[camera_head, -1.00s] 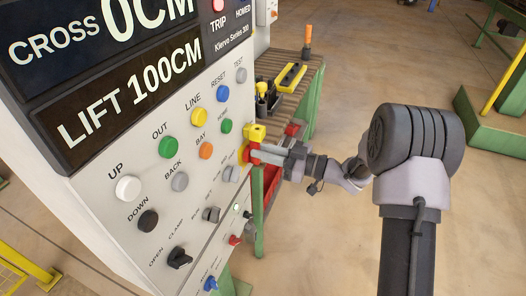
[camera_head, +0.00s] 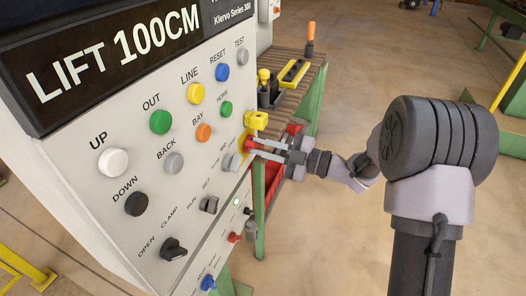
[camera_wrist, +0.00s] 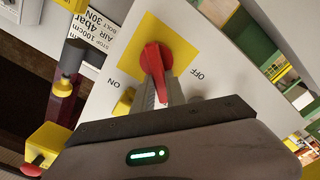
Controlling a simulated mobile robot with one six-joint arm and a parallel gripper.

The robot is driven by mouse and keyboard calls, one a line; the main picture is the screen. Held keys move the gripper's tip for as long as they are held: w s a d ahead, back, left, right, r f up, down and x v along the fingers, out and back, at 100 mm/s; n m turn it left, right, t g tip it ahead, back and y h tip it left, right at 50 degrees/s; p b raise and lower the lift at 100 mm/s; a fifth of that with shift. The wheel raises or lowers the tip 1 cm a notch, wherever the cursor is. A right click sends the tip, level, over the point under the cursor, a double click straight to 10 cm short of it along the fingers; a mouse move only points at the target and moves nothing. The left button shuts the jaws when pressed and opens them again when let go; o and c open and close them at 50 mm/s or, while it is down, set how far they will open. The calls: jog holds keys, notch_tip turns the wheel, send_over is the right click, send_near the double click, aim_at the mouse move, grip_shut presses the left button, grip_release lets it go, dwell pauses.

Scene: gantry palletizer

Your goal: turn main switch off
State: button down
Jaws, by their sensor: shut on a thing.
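The main switch is a red rotary handle (camera_wrist: 156,59) on a yellow plate (camera_wrist: 135,47), marked ON and OFF, in the wrist view. In the head view its red handle (camera_head: 249,144) shows at the right edge of the control panel. My gripper (camera_wrist: 162,92) is shut on the red handle, with one finger on each side of it. The handle's outer end is partly hidden between the fingers. In the head view my gripper (camera_head: 257,149) reaches in from the right, its two fingers at the switch.
The control panel (camera_head: 88,212) carries several push buttons and selector knobs left of the switch. A yellow block (camera_head: 256,119) sits just above the switch. Behind stands a slatted bench (camera_head: 305,92) with tools and red bins. Open floor lies to the right.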

jog(key=shift+s+a+f+n+b, duration=0.1)
jog(key=shift+f+n+b, duration=0.2)
jog(key=shift+n+b, duration=0.95)
jog(key=shift+s+d+f+n+b, duration=0.2)
jog(key=shift+n+b, duration=0.7)
jog(key=shift+n, duration=0.6)
jog(key=shift+s+a+f+n+b, duration=0.1)
jog(key=shift+a+f+n+b, duration=0.2)
jog(key=shift+n+b, duration=0.95)
jog(key=shift+d+n, duration=0.1)
jog(key=shift+n, duration=0.2)
jog(key=c, duration=1.4)
grip_release()
jog(key=shift+w, duration=0.1)
jog(key=shift+o, duration=0.2)
jog(key=p+v, duration=0.5)
jog(key=v, duration=1.2)
jog(key=shift+d+p, duration=0.2)
jog(key=shift+p, duration=0.2)
